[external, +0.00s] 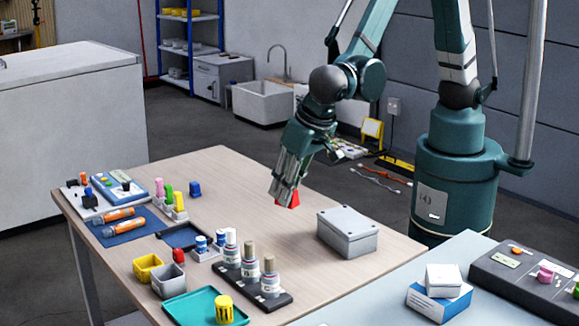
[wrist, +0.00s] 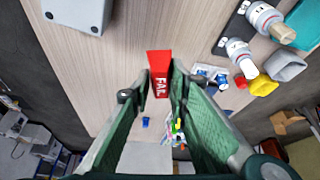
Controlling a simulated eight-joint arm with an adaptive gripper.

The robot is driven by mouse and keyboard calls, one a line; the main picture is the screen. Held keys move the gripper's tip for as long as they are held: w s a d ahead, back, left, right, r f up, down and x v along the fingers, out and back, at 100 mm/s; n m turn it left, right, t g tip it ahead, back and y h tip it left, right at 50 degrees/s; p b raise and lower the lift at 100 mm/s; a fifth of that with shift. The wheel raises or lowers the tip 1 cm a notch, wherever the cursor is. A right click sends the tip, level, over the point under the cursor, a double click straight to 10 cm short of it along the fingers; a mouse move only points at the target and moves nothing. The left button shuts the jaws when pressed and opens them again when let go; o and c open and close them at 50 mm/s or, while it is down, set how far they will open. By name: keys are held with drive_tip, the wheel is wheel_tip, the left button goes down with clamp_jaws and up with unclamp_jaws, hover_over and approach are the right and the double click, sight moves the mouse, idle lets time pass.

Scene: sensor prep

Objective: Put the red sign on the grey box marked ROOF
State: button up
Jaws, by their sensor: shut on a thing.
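My gripper (external: 284,192) is shut on the red sign (external: 294,199), whose red edge shows beside the fingertips over the wooden table. In the wrist view the sign (wrist: 159,64) sits between the fingertips of my gripper (wrist: 161,84), with white letters on it. Its exact height above the table is hard to tell. The grey box (external: 347,233) stands lidded on the table to the right of my gripper, apart from it. The grey box also shows at the top left of the wrist view (wrist: 78,12). I cannot read any ROOF marking on it.
Several bottles stand in a dark rack (external: 238,274) at the table's front, near a teal tray (external: 188,309) and a yellow bin (external: 148,266). A white and blue box (external: 440,300) sits on the side table. The table around the grey box's left is clear.

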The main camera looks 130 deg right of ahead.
drive_tip(key=w+a+r+n+t+p, duration=0.1)
drive_tip(key=a+r+n+p, duration=0.15)
drive_tip(key=a, duration=0.85)
drive_tip(key=a+r+n+p, duration=0.1)
drive_tip(key=a+r+p, duration=0.15)
drive_tip(key=a, duration=0.95)
wheel_tip(320, 180, up, 5)
drive_tip(key=n+t+y+p, duration=0.1)
drive_tip(key=n+p, duration=0.2)
hover_over(436, 272)
drive_tip(key=s+a, duration=0.1)
drive_tip(key=shift+s+r+m, duration=0.15)
drive_tip(key=shift+s+m, duration=0.05)
drive_tip(key=shift+m, duration=0.05)
drive_tip(key=shift+f, duration=3.15)
drive_tip(key=shift+f, duration=0.1)
drive_tip(key=shift+f, duration=1.75)
drive_tip(key=shift+f+b, duration=0.2)
drive_tip(key=shift+b, duration=0.2)
